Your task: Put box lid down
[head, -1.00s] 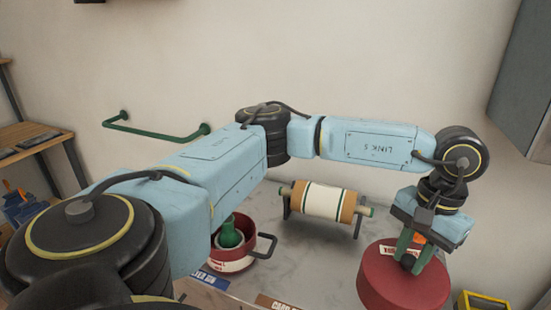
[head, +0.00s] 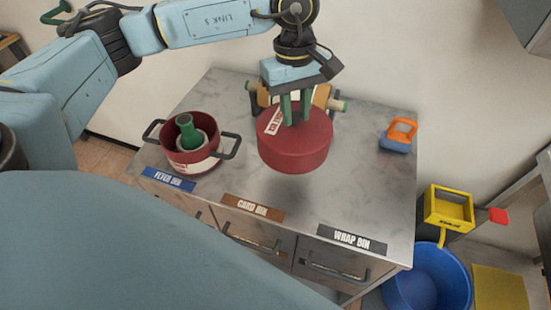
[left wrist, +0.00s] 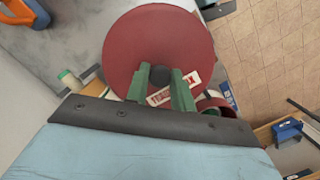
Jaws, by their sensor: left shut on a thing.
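The round red box lid (head: 293,150) hangs above the grey counter in the head view, with a faint shadow below it. The open red pot-like box (head: 188,148) stands on the counter to the left, with two dark handles and a green object inside. My right gripper is not in view.
The grey counter (head: 360,190) has free room right of the lid. A roll on a stand (head: 322,92) is behind the lid. An orange and blue tool (head: 398,136) lies at the right. Labels for several bins line the front edge; a blue bucket (head: 428,275) stands below right.

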